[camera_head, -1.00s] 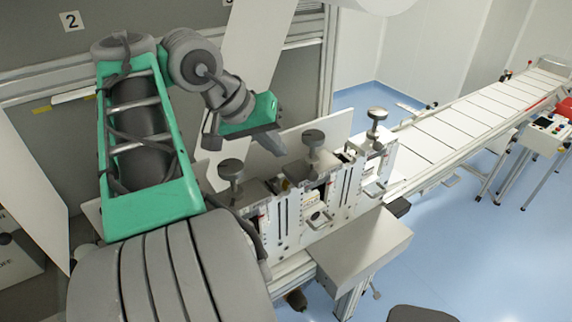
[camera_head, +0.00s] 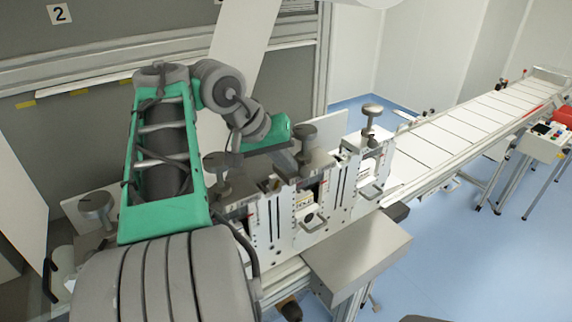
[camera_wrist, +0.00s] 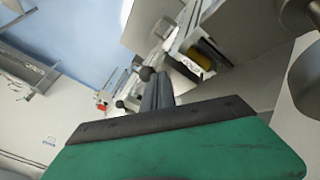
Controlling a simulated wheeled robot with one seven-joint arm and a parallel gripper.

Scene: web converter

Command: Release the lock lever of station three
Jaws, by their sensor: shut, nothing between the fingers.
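My gripper (camera_head: 288,168) is shut and empty. It hangs over the back of the row of slitting stations, pointing down, beside the middle round knob (camera_head: 305,134). In the wrist view its closed fingers (camera_wrist: 157,88) point away from me, and a dark ball-ended handle (camera_wrist: 147,73) appears right by their tips; I cannot tell whether they touch. Another dark ball (camera_wrist: 120,103) shows to its left. The stations' front plates (camera_head: 333,200) stand upright.
Other round knobs stand at the row's left (camera_head: 217,163) and right (camera_head: 372,112). A grey box (camera_head: 360,255) juts out in front. A white conveyor (camera_head: 470,120) runs to the back right. A sign with a 2 (camera_head: 59,14) is on the rear panel. Blue floor is open at the right.

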